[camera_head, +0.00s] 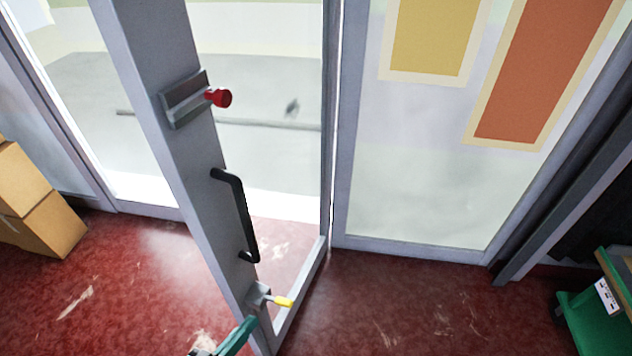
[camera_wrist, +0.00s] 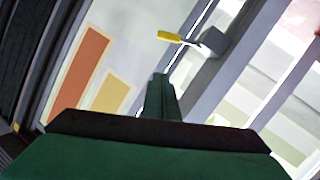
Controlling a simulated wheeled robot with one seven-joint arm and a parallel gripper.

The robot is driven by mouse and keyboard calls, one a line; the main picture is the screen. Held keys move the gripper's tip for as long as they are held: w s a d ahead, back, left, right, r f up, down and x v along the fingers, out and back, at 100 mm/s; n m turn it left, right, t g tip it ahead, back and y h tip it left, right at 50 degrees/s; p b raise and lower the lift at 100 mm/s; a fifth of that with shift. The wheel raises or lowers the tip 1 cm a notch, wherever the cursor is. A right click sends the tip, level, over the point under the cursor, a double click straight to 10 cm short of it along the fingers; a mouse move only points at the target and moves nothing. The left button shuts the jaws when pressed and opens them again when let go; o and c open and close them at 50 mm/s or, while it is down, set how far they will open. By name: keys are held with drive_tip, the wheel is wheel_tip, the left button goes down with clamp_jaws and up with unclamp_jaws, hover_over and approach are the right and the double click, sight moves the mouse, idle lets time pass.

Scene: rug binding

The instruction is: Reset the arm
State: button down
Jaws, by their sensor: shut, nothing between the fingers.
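My gripper (camera_head: 238,337) shows at the bottom edge of the head view as a green finger, just below a yellow-tipped lever (camera_head: 283,301) on the grey door frame (camera_head: 185,150). In the wrist view the green fingers (camera_wrist: 160,92) are together, with nothing seen between them. The yellow-tipped lever also shows there (camera_wrist: 171,37), beyond the fingertips and apart from them in the picture. The rest of my arm is hidden in the head view.
The glazed door carries a black handle (camera_head: 240,215) and a red knob (camera_head: 220,97); it appears to stand ajar. Cardboard boxes (camera_head: 40,205) are at left. A green shelf unit (camera_head: 585,318) is at right. Red floor (camera_head: 430,305) is clear between.

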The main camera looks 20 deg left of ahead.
drive_tip(key=s+d+f+m+y, duration=0.15)
drive_tip(key=s+d+f, duration=0.25)
drive_tip(key=s+d, duration=0.85)
drive_tip(key=d+r+y, duration=0.1)
drive_tip(key=d+r, duration=0.1)
drive_tip(key=d, duration=0.4)
drive_tip(key=d+r+m, duration=0.1)
drive_tip(key=d+r, duration=0.2)
drive_tip(key=d, duration=0.4)
drive_tip(key=shift+s+r+y, duration=0.25)
drive_tip(key=shift+s+y, duration=0.1)
drive_tip(key=shift+s, duration=0.1)
drive_tip(key=shift+a, duration=0.2)
